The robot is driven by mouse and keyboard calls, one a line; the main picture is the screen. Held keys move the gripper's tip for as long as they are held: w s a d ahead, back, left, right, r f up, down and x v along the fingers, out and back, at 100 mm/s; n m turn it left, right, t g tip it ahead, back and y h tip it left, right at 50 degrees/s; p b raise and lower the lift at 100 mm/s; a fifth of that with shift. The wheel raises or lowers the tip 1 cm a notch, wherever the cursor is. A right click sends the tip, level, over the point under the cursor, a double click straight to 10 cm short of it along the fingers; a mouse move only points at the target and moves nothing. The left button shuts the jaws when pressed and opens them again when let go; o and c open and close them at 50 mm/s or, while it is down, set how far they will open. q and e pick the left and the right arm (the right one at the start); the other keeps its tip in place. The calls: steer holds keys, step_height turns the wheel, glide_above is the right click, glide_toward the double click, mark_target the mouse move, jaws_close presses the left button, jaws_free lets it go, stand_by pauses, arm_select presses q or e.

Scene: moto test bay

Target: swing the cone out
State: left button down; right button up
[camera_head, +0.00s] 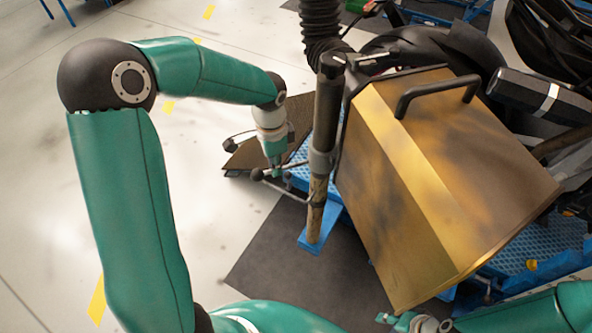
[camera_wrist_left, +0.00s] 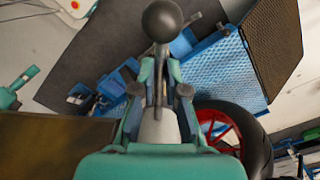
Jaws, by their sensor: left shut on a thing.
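The cone appears to be the large tapered brass-coloured hood (camera_head: 430,190) with a black bar handle on top; it stands right of the dark upright post (camera_head: 327,110). My left gripper (camera_head: 274,165) is left of the post, pointing down. It is shut on the stem of a black ball-ended lever (camera_head: 258,174). In the left wrist view the black ball (camera_wrist_left: 162,20) sticks out beyond the fingers of my left gripper (camera_wrist_left: 160,92). My right gripper (camera_head: 408,322) shows only partly at the bottom edge, below the hood; its fingers are unclear.
A black ribbed hose (camera_head: 321,25) hangs above the post. A motorcycle (camera_head: 545,45) stands behind the hood on a blue perforated platform (camera_head: 535,240). A dark mat (camera_head: 280,265) lies below the post. Pale floor (camera_head: 215,230) is open to the left.

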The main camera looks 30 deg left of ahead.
arm_select(q)
steer(key=shift+w+a+m+p, duration=0.3)
steer(key=shift+w+a+m, duration=0.4)
steer(key=shift+m, duration=0.1)
steer(key=c, duration=1.2)
jaws_free()
steer(key=shift+r, duration=0.1)
step_height(320, 180, up, 12)
steer(key=shift+w, duration=0.15)
